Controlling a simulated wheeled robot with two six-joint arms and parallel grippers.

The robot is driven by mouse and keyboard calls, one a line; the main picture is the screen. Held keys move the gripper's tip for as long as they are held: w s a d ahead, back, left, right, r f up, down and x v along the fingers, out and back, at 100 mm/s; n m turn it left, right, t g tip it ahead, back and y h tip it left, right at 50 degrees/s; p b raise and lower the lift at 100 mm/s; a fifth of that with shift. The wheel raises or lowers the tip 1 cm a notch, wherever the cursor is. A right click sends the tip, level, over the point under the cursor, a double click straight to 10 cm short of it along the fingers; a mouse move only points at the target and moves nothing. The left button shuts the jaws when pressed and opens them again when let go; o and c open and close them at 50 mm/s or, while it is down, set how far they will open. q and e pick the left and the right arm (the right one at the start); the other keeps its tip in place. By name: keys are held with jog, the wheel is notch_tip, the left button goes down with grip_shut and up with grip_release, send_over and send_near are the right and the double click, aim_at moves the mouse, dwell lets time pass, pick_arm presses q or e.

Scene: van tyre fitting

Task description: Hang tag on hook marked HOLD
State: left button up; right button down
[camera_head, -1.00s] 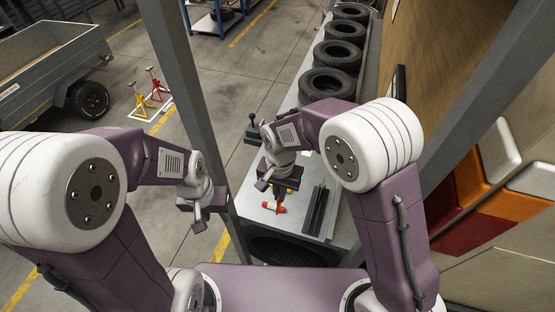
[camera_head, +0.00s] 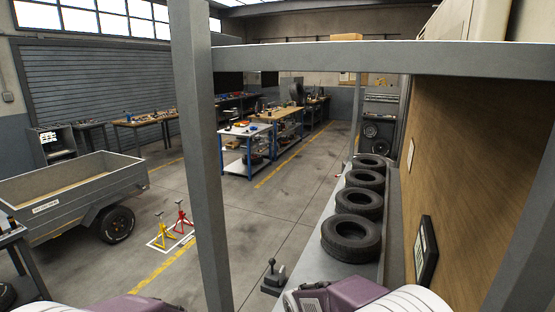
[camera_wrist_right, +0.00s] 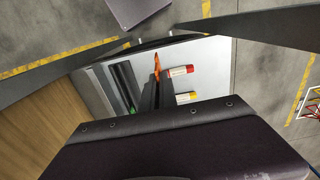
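In the right wrist view my right gripper (camera_wrist_right: 157,88) points down at a pale bench top. Its two dark fingers are close together. A thin orange piece, seen edge-on, sticks out past their tips; it looks like the tag (camera_wrist_right: 157,64) held between them. Its writing does not show. My left gripper is out of view in both current pictures. No hook marked HOLD can be made out in these views.
A red-and-white cylinder (camera_wrist_right: 180,71) and a yellow-and-white one (camera_wrist_right: 186,97) lie beside the fingers. A dark tray (camera_wrist_right: 126,86) is on the other side. In the head view, several tyres (camera_head: 351,238) line the bench, and a dark frame (camera_head: 425,252) is on the brown panel (camera_head: 460,170).

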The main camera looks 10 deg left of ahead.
jog(key=shift+r+p, duration=1.6)
jog(key=shift+p, duration=0.15)
jog(key=shift+f, duration=0.2)
jog(key=d+f+p, duration=0.1)
jog(key=d+f, duration=0.2)
jog(key=d, duration=0.1)
jog(key=d+f+p, duration=0.1)
jog(key=d+f, duration=0.2)
jog(key=d+f+p, duration=0.1)
jog(key=d+f, duration=0.3)
jog(key=shift+d, duration=0.3)
jog(key=shift+w+f, duration=0.1)
jog(key=shift+f, duration=0.25)
